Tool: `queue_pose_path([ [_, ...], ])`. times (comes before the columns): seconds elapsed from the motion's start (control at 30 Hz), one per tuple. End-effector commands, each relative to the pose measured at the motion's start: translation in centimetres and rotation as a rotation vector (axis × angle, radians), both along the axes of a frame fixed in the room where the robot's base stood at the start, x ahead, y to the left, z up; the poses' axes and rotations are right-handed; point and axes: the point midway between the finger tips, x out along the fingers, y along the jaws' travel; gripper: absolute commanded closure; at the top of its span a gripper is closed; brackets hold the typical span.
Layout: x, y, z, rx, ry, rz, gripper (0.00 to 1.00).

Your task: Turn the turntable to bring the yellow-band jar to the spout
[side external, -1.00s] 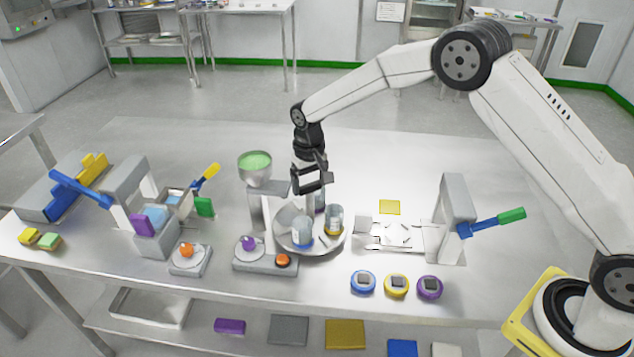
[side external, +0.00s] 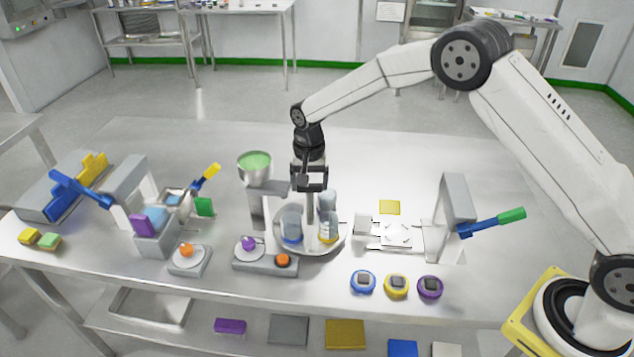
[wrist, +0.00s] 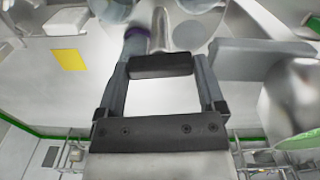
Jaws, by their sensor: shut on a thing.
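The round grey turntable (side external: 337,243) sits mid-table and carries several clear jars. The yellow-band jar (side external: 328,232) stands at its front right. The blue-band jar (side external: 292,228) is at the left, nearest the dispenser's spout arm (side external: 277,187). A third jar (side external: 328,201) is at the back right; a purple-banded jar (wrist: 135,33) shows in the wrist view. My gripper (side external: 311,186) is above the turntable, shut on its upright grey post (side external: 310,210). The post also shows in the wrist view (wrist: 159,30); the exact contact is hard to see.
The dispenser with a green-filled funnel (side external: 256,167) stands just left of the turntable. Blue, yellow and purple round pieces (side external: 397,285) lie at the front right. A press with a green-tipped lever (side external: 455,215) stands right. The back of the table is clear.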

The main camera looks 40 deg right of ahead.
Motion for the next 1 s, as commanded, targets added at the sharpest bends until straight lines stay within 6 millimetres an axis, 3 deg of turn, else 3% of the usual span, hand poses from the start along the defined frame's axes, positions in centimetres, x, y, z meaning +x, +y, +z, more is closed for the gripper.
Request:
queue_pose_path([
  [1.0, 0.08, -0.02, 0.13, 0.000, -0.003, -0.508, 1.00],
])
